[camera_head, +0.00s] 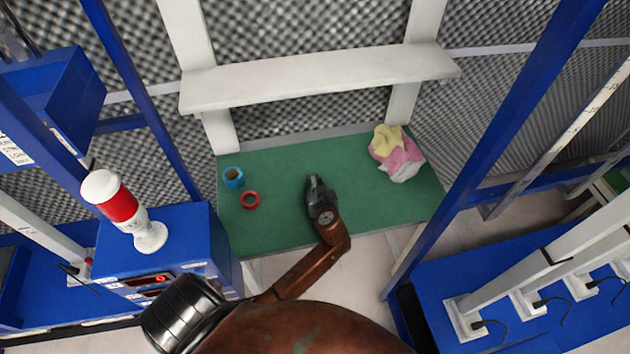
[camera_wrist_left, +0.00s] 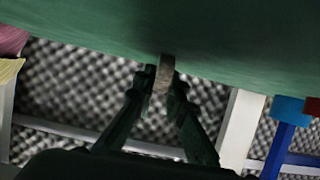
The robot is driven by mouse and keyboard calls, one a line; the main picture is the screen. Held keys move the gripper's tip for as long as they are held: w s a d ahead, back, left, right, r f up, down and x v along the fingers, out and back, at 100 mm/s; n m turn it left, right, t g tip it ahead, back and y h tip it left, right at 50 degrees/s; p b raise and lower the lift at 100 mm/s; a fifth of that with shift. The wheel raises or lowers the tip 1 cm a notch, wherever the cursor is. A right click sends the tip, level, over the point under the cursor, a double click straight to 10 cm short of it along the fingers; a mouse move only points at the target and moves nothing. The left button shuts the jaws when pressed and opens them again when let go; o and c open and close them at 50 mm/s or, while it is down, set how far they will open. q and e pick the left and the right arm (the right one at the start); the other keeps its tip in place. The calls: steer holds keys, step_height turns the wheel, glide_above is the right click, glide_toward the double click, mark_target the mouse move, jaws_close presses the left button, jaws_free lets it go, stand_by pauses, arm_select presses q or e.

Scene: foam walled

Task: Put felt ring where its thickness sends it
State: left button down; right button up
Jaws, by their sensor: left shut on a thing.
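My left gripper (camera_head: 313,182) is over the middle of the green table. In the left wrist view its fingers (camera_wrist_left: 164,82) are shut on a small grey-tan piece, seen edge-on, which looks like the felt ring (camera_wrist_left: 166,70). The grip hides part of it, and its hole does not show. A blue round holder or ring (camera_head: 233,177) stands at the table's left, and a flatter red ring (camera_head: 250,200) lies just in front of it. Both are apart from the gripper. My right gripper is not in view.
The green table (camera_head: 275,229) is clear between the rings and the gripper. A crumpled pink, yellow and white cloth (camera_head: 398,157) lies at its back right. A white shelf (camera_head: 320,76) crosses behind. Blue frames and a red-white lamp (camera_head: 122,207) stand at the sides.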

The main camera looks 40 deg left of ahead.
arm_select(q)
steer(key=c, duration=2.4)
jaws_free()
steer(key=shift+f, duration=0.2)
steer(key=o, duration=0.4)
steer(key=shift+d, duration=0.1)
steer(key=shift+r, duration=0.1)
